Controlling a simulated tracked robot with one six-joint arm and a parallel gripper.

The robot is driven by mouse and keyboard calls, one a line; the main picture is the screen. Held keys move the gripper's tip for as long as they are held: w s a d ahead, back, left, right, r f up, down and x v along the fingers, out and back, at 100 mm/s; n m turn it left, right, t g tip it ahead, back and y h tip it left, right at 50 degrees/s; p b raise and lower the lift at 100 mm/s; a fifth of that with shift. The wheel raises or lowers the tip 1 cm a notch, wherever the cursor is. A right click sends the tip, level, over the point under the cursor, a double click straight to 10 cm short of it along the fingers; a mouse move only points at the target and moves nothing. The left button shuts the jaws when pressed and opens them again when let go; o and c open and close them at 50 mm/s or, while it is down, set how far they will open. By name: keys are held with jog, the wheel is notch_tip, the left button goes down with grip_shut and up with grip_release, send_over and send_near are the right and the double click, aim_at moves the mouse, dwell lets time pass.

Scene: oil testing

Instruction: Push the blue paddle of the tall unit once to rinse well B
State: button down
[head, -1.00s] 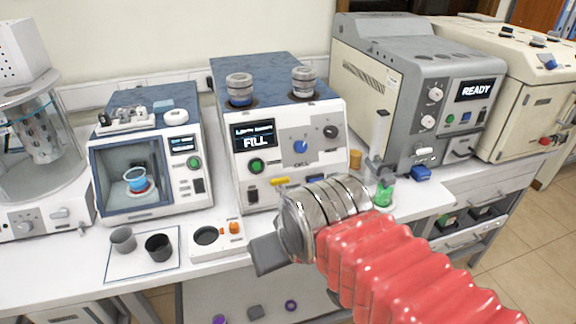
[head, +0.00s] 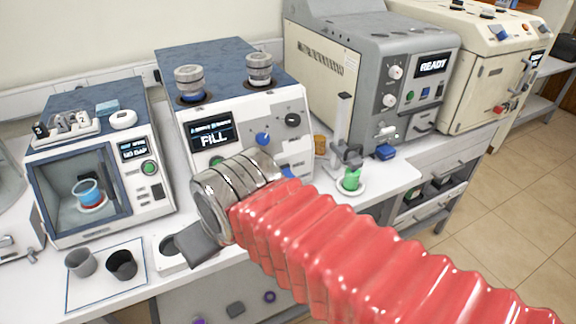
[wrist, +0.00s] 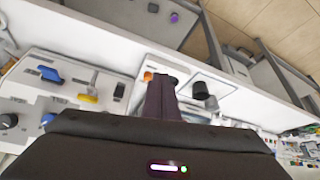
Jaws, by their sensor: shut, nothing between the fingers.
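The white tall unit with a blue-grey top (head: 205,60) stands mid-bench, with two metal caps on it and a screen (head: 212,135) reading FILL under a line too small to read. Its blue paddle (wrist: 45,73) shows at the left of the wrist view, beside a yellow paddle (wrist: 88,98). In the head view, my arm hides most of the paddle area. My gripper (head: 185,247) is shut and empty, in front of the unit's lower left; its dark fingers (wrist: 162,98) also show in the wrist view. They are apart from the blue paddle. Well B cannot be told.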

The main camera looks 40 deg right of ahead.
jog(key=w+d+r+m, duration=0.1)
jog(key=w+d+r, duration=0.1)
jog(key=d, duration=0.6)
jog(key=w+d+r+m+g, duration=0.1)
jog(key=d+r, duration=0.3)
jog(key=d, duration=0.5)
jog(key=w+d+r+m+g+h, duration=0.1)
jog(key=w+d+r, duration=0.2)
jog(key=d, duration=0.6)
jog(key=shift+w+d+r, duration=0.15)
jog(key=shift+w+r, duration=0.25)
jog(key=shift+w, duration=0.1)
jog(key=shift+f, duration=0.1)
send_near(288, 167)
jog(key=f, duration=0.2)
jog(key=a+f, duration=0.1)
jog(key=f, duration=0.1)
jog(key=a+f, duration=0.1)
jog(key=f, duration=0.1)
